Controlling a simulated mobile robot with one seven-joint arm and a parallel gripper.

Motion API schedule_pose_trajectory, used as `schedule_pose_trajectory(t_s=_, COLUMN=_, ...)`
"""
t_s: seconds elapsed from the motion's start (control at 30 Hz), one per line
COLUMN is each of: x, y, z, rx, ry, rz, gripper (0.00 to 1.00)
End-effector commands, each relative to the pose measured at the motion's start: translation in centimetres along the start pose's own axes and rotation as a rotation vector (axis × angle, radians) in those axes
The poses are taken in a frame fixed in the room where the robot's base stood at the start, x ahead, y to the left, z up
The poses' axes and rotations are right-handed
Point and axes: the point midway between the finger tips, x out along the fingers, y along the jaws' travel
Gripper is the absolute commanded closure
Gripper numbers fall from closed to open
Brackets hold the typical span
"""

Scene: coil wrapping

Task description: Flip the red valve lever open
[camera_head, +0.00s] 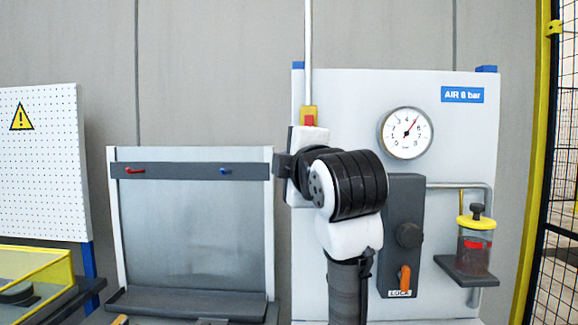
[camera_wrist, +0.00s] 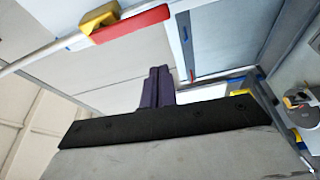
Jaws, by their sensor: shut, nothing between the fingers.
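The red valve lever (camera_head: 309,120) shows at the yellow valve body (camera_head: 308,109) on a white vertical pipe (camera_head: 308,45), just above my wrist in the head view. In the wrist view the red lever (camera_wrist: 130,25) reaches right from the yellow body (camera_wrist: 98,17), roughly in line with the pipe (camera_wrist: 40,54). My gripper (camera_wrist: 158,72) has its two dark fingers pressed together, empty. The fingertips appear below and right of the lever, with a visible gap in the picture; depth is hard to tell. My arm hides the fingers in the head view.
A white panel (camera_head: 350,90) carries a round gauge (camera_head: 406,133), a dark box (camera_head: 403,210) with an orange handle (camera_head: 404,277), and a yellow-topped bowl (camera_head: 475,245) at right. A grey rack (camera_head: 190,230) with a dark bar stands left. The wall above is clear beside the pipe.

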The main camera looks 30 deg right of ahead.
Motion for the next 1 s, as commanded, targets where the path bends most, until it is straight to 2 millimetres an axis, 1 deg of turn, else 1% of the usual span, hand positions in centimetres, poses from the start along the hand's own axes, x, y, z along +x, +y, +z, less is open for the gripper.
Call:
schedule_pose_trajectory(t_s=0.03, x=-1.2, y=-0.2, z=0.0, rx=-0.002, ry=0.0, rz=0.004, gripper=1.0)
schedule_pose_trajectory(t_s=0.1, x=-2.4, y=-0.1, z=0.1, rx=-0.002, ry=-0.001, rz=0.004, gripper=1.0)
schedule_pose_trajectory(t_s=0.2, x=-3.6, y=0.0, z=0.0, rx=-0.001, ry=0.001, rz=0.003, gripper=1.0)
schedule_pose_trajectory(t_s=0.3, x=-4.4, y=0.1, z=0.0, rx=-0.001, ry=0.001, rz=0.001, gripper=1.0)
schedule_pose_trajectory(t_s=0.47, x=-4.8, y=0.1, z=0.0, rx=0.0, ry=0.001, rz=0.0, gripper=1.0)
schedule_pose_trajectory(t_s=0.93, x=-4.7, y=0.2, z=0.0, rx=0.0, ry=0.001, rz=0.0, gripper=1.0)
schedule_pose_trajectory(t_s=1.0, x=-4.1, y=-0.1, z=-0.8, rx=0.012, ry=0.017, rz=0.009, gripper=1.0)
